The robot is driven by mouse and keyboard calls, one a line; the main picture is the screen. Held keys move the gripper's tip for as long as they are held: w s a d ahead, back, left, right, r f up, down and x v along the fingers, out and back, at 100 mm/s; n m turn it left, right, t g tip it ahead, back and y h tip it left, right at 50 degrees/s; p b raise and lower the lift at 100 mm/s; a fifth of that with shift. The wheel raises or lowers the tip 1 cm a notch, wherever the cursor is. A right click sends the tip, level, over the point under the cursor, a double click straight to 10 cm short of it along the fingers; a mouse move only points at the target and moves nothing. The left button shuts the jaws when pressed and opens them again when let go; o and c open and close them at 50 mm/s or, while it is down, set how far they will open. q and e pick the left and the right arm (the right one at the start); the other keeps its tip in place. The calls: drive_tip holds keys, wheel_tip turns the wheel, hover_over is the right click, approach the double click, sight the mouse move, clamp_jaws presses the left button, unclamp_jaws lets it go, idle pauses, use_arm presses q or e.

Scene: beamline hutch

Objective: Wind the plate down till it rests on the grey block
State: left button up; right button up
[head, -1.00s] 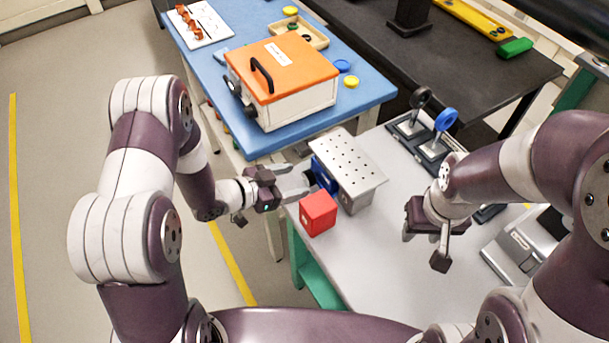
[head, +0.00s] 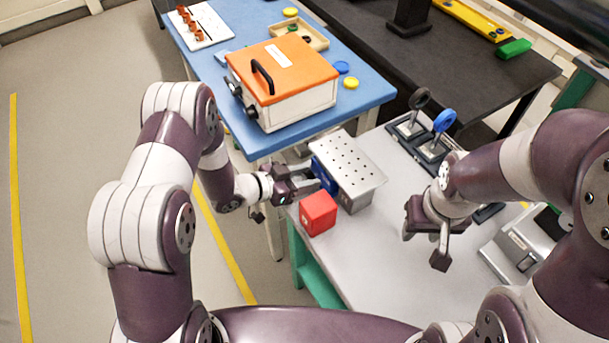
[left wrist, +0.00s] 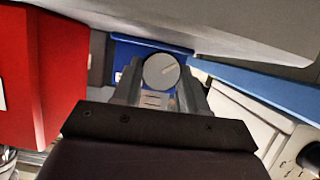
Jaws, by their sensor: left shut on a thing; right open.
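The metal plate (head: 348,157) with rows of holes is the top of a small lift stage on the grey table. Its blue body (head: 323,175) shows under the plate's left edge. A grey block (head: 355,203) stands under the plate's near end; I cannot tell whether they touch. My left gripper (head: 318,186) is at the stage's left side. In the left wrist view its fingers (left wrist: 160,90) are shut on a round grey knob (left wrist: 160,71) in front of the blue body (left wrist: 135,52). My right gripper (head: 428,235) is open and empty above the table.
A red block (head: 318,213) stands close beside my left gripper, and it fills the left of the left wrist view (left wrist: 35,75). Levers with blue (head: 445,120) and black knobs stand behind. An orange-lidded box (head: 283,75) sits on the blue table (head: 375,92).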

use_arm(q)
drive_tip(key=shift+w+a+r+n+g+p, duration=0.1)
drive_tip(key=shift+r+n+g+p, duration=0.15)
drive_tip(key=shift+n+p, duration=0.2)
drive_tip(key=shift+w+f+n+g+h, duration=0.1)
drive_tip(key=shift+f+n+g+h, duration=0.25)
drive_tip(key=shift+n+g+h, duration=0.5)
drive_tip(key=shift+t, duration=0.3)
drive_tip(key=o, duration=1.1)
drive_tip(key=shift+c, duration=0.2)
drive_tip(key=shift+a, duration=0.1)
drive_tip(key=v, duration=1.2)
drive_tip(key=shift+r, duration=0.35)
